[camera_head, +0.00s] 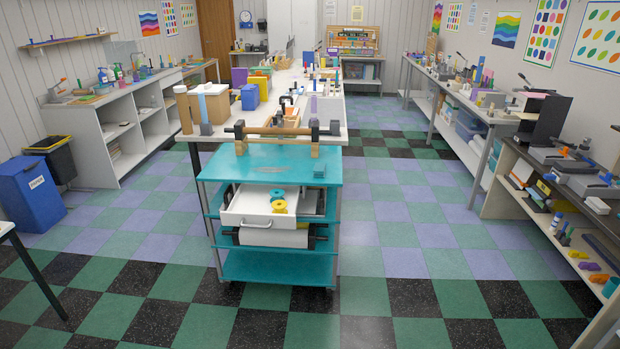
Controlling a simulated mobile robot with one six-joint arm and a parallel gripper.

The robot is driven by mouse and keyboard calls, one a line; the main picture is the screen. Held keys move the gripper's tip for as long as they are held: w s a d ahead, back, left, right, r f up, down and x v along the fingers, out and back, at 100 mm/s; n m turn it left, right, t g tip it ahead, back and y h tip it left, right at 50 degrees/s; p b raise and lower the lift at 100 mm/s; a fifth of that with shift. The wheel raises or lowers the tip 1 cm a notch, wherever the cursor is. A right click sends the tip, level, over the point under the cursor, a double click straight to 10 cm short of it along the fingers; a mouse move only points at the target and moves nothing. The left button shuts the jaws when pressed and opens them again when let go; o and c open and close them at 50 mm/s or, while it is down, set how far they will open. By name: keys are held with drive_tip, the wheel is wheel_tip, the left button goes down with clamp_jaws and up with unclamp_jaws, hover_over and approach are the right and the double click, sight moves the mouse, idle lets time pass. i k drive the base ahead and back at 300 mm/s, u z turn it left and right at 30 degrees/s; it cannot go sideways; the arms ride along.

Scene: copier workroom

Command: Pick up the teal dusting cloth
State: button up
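I cannot make out a teal dusting cloth for certain in the head view. A small teal item (277,194) lies next to a yellow one (279,207) in the open white drawer (245,214) of the teal cart, but it looks more like a roll than a cloth. The cart's top (265,173) is teal too, so a teal cloth there would be hard to tell apart. My gripper is not in view.
The cart stands against the near end of the long central table (330,107). A blue bin (31,193) and a black bin (55,157) stand at left. Crowded shelves (548,211) line the right wall. The checkered floor (398,241) right of the cart is clear.

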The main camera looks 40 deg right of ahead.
sight(320, 168)
drive_tip(key=z, duration=0.05)
drive_tip(key=i, duration=0.95)
drive_tip(key=u, duration=0.15)
drive_tip(key=k, duration=0.95)
drive_tip(key=z, duration=0.15)
drive_tip(key=i, duration=0.85)
